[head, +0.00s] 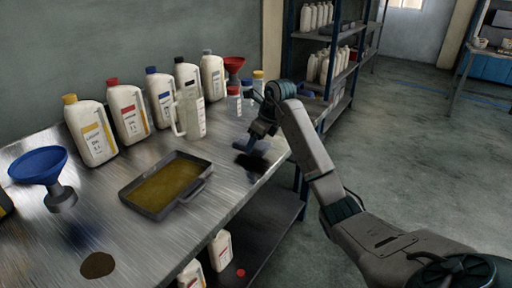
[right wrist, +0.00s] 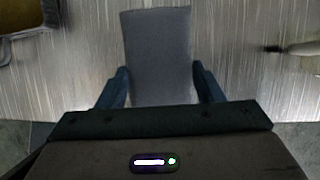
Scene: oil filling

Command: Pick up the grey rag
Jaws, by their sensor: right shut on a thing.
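The grey rag (right wrist: 158,50) shows in the right wrist view as a flat grey rectangle between the two dark blue fingers of my right gripper (right wrist: 160,82). The gripper is shut on it. In the head view my right gripper (head: 256,139) points down over the right end of the metal table, and the rag (head: 245,148) shows only as a small grey patch, largely hidden by the gripper. A dark patch lies on the table just below; I cannot tell if it is shadow or a stain. My left gripper is not in view.
A drip tray (head: 150,210) with yellowish oil lies left of the gripper on the metal table (head: 140,248). Several oil bottles (head: 128,112), a clear jug (head: 190,115) and a red funnel (head: 233,66) stand at the back. A blue funnel (head: 38,165) stands left. A brown stain (head: 98,265) lies in front.

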